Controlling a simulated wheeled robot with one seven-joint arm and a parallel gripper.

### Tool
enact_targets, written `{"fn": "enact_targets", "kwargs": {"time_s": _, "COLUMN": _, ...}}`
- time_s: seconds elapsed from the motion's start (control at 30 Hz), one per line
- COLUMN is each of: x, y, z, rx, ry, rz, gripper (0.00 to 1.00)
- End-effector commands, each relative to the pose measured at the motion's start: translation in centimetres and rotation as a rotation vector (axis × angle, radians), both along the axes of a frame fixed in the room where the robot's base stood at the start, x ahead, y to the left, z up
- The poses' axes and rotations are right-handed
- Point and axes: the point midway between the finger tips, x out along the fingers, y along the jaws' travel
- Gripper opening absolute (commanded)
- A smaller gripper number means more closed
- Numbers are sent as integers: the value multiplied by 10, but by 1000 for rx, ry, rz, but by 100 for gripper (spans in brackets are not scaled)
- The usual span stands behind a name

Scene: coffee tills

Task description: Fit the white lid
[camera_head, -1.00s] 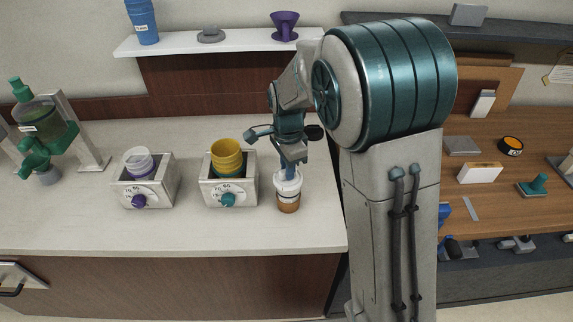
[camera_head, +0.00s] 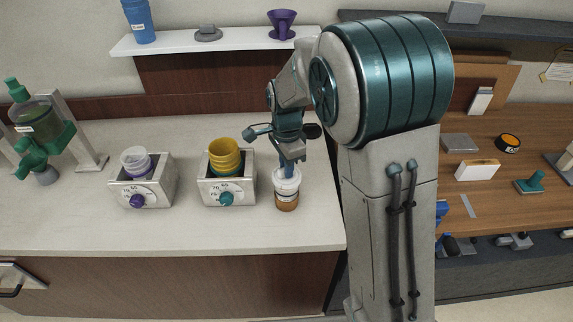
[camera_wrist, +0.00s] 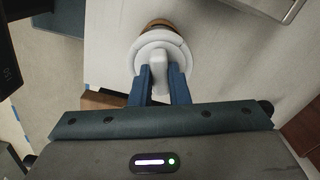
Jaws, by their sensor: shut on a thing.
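The white lid (camera_wrist: 178,57) is at the mouth of a white cup with a brown band (camera_head: 286,196) near the counter's front right. In the wrist view the lid is round with a raised grip in its middle, and part of the brown band (camera_wrist: 158,23) shows beyond its rim. My gripper (camera_wrist: 160,80) is shut on the lid's raised grip, its blue fingers on either side. In the head view my gripper (camera_head: 287,172) is straight above the cup. Whether the lid is fully seated on the rim cannot be told.
A white shelf (camera_head: 225,41) runs behind. The counter front (camera_head: 180,236) is clear.

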Motion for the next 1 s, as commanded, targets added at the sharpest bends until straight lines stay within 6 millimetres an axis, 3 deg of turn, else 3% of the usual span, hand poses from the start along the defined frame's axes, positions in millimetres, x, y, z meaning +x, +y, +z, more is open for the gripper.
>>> {"fn": "enact_targets", "kwargs": {"time_s": 0.77, "x": 0, "y": 0, "z": -19, "rx": 0, "ry": 0, "rz": 0, "gripper": 0}}
{"fn": "enact_targets", "kwargs": {"time_s": 0.8, "x": 0, "y": 0, "z": -19, "rx": 0, "ry": 0, "rz": 0, "gripper": 21}}
{"fn": "enact_targets", "kwargs": {"time_s": 0.87, "x": 0, "y": 0, "z": -19, "rx": 0, "ry": 0, "rz": 0, "gripper": 38}}
{"fn": "enact_targets", "kwargs": {"time_s": 1.0, "x": 0, "y": 0, "z": -19, "rx": 0, "ry": 0, "rz": 0, "gripper": 41}}
